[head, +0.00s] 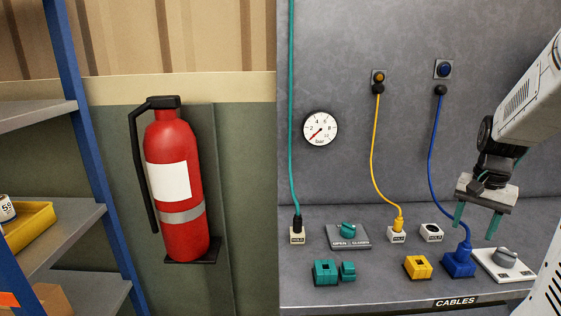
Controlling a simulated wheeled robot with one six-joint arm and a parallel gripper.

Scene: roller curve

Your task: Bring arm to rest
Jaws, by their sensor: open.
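My arm (525,95) comes in from the right side of the head view. My gripper (476,220) hangs at its end, pointing down, with two teal fingers apart and nothing between them. It is over the right part of the grey bench, near the blue plug (458,262) and the white base with a grey knob (504,260). In this view the fingers overlap the bench behind; I cannot tell how high they are above it.
A blue cable (430,165) and a yellow cable (373,160) hang from wall sockets, close left of my gripper. A teal cable (292,110) runs down farther left. A teal valve knob (347,230) and yellow block (417,267) stand on the bench (385,290). A fire extinguisher (174,185) hangs left.

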